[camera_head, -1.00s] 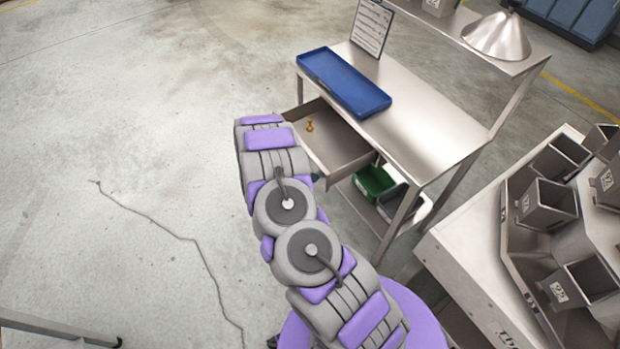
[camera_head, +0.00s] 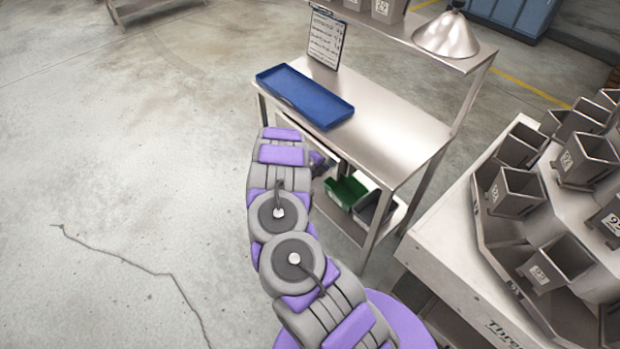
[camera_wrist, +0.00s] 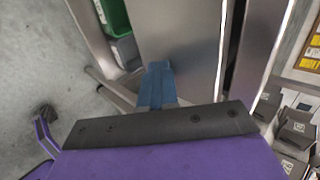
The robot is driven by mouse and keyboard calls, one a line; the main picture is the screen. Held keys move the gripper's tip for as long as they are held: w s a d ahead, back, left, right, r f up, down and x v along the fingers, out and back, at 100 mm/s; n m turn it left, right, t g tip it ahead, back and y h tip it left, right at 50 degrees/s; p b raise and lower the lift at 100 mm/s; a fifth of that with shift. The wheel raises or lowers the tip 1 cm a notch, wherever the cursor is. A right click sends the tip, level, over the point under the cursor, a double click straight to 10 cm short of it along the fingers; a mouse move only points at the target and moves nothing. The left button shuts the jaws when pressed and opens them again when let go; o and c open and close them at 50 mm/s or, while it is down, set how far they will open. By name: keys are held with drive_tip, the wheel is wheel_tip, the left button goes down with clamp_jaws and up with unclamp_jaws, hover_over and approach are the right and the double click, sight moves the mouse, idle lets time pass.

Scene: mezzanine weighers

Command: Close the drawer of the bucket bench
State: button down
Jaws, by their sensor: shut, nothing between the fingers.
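The bucket bench (camera_head: 385,135) is a steel table in the head view. Its drawer is under the top's left front edge, mostly hidden behind my arm; only a thin part of it shows (camera_head: 326,155). How far it stands out cannot be told from there. In the wrist view a smooth steel panel (camera_wrist: 185,35), seemingly the drawer front, lies right before my gripper (camera_wrist: 157,68). The blue fingers are together, empty, and at or very near the panel; contact is unclear. A dark gap (camera_wrist: 235,50) runs along the panel's right side.
A blue tray (camera_head: 305,97) and clipboard (camera_head: 326,38) are on the bench. Green (camera_head: 345,192) and grey bins (camera_head: 373,208) sit on its lower shelf. The weigher with several metal buckets (camera_head: 515,190) stands at right. Open floor lies left.

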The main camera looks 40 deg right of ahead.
sight(329, 162)
drive_tip(key=d, duration=0.3)
drive_tip(key=shift+b, duration=0.3)
drive_tip(key=shift+r, duration=0.15)
drive_tip(key=shift+d, duration=0.2)
